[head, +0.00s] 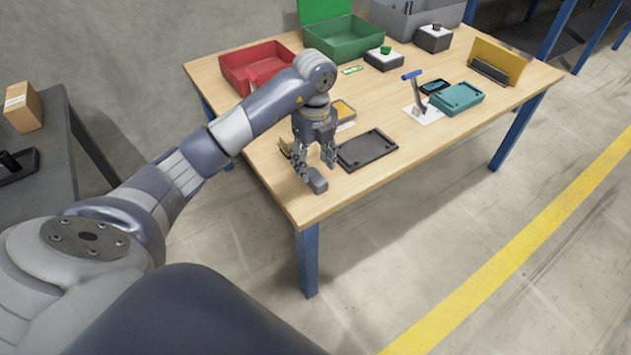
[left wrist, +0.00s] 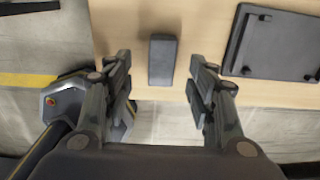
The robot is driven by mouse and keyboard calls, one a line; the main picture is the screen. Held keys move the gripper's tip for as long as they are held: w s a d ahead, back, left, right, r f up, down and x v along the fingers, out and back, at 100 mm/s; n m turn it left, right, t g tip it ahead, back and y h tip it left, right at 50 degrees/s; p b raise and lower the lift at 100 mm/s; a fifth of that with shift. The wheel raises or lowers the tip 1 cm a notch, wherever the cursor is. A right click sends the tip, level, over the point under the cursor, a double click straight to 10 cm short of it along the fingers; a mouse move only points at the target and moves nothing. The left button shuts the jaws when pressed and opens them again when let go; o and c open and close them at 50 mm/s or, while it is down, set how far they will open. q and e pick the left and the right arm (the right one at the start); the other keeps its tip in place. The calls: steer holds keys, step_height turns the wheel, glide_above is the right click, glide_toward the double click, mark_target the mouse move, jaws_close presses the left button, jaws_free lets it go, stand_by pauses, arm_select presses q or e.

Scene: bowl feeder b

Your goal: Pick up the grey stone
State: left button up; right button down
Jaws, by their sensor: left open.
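The grey stone (head: 317,181) is a small dark grey block lying near the front left corner of the wooden table (head: 300,208). In the left wrist view the stone (left wrist: 162,60) lies lengthwise between the two fingers, beyond the palm. My left gripper (head: 316,158) points down close to the stone. It is open and holds nothing. In the left wrist view its fingers (left wrist: 160,75) stand apart, with a gap on each side of the stone. The head view does not clearly show whether they touch it. My right gripper is not in view.
A black flat tray (head: 367,151) lies right of the stone; it also shows in the left wrist view (left wrist: 277,43). A red bin (head: 243,72), a green bin (head: 345,40) and a teal tray (head: 457,98) stand farther back. Bare wood lies along the front edge.

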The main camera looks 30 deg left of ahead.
mark_target(315, 176)
arm_select(q)
step_height(315, 176, down, 5)
steer(key=shift+d+f+b, duration=0.1)
steer(key=shift+f+b, duration=0.05)
steer(key=shift+b, duration=0.3)
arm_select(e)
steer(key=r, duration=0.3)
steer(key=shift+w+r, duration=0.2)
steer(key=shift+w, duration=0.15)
arm_select(q)
jaws_close()
